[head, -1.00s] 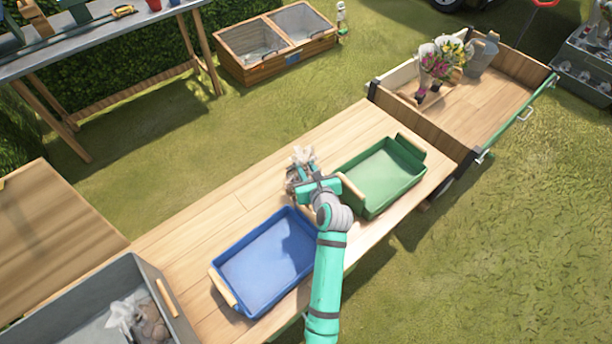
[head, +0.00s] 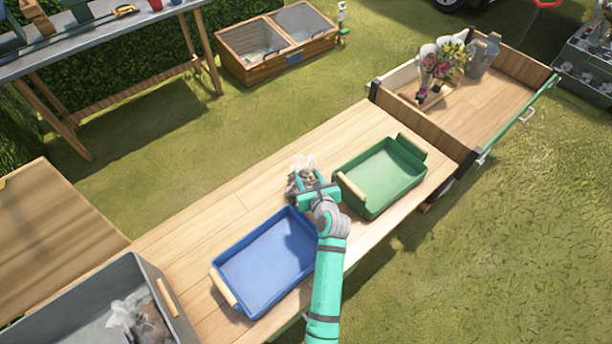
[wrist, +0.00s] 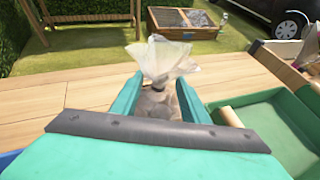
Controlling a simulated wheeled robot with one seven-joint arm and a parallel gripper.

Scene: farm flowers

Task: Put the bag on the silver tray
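A bag (head: 303,170) with a clear, crumpled top and a brownish body is on the wooden surface between the blue and green trays. In the wrist view the bag (wrist: 163,62) stands upright between my gripper's two fingers. My gripper (head: 307,184) is around the bag, with its fingers apart; I cannot tell whether they press on it. The bag's lower part is hidden by my gripper. The silver-grey tray (head: 172,295), with a wooden handle, is at the bottom left, partly cut off. Another bag (head: 140,318) lies in it.
A blue tray (head: 228,262) lies left of my gripper and a green tray (head: 408,188) close on its right. Both look empty. The wooden surface (head: 205,215) behind the blue tray is clear. A cart section (head: 500,108) with flowers and a bucket is at the back right.

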